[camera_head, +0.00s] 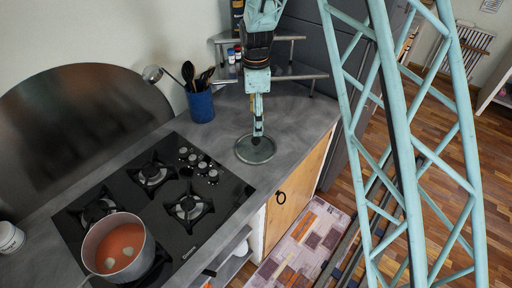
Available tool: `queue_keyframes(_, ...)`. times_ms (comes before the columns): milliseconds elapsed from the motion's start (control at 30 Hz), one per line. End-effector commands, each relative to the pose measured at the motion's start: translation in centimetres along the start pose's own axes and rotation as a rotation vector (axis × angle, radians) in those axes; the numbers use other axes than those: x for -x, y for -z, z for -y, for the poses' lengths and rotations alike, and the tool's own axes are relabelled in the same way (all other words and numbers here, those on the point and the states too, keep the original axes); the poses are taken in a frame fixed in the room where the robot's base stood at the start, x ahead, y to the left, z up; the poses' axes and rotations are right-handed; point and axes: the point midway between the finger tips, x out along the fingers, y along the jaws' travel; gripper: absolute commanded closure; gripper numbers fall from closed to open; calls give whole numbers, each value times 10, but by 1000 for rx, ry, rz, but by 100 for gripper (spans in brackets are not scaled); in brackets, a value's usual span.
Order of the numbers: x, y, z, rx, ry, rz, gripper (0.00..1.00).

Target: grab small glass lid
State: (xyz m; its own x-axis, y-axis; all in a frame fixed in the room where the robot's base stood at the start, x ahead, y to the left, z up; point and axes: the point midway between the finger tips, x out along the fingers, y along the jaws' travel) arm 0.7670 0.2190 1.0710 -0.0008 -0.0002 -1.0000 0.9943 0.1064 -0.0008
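The small glass lid (246,153) is a round, dark, see-through disc with a lighter rim. It lies flat on the grey countertop (290,132), to the right of the gas hob. My gripper (258,134) points straight down over the middle of the lid, at or just above its knob. The fingers look close together, but the knob is hidden behind them. I cannot tell whether they hold it.
A pot (121,247) of orange soup stands on the hob (213,205) at front left. A blue utensil holder (201,106) stands behind the lid to the left. A corner shelf (290,75) with small jars is behind my gripper. The counter's right edge is close.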

Motion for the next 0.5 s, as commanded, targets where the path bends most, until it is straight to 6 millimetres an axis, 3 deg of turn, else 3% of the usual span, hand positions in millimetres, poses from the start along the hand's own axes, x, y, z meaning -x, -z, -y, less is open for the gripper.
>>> queue_keyframes(500, -57, 0, 0, 0, 0, 0, 24)
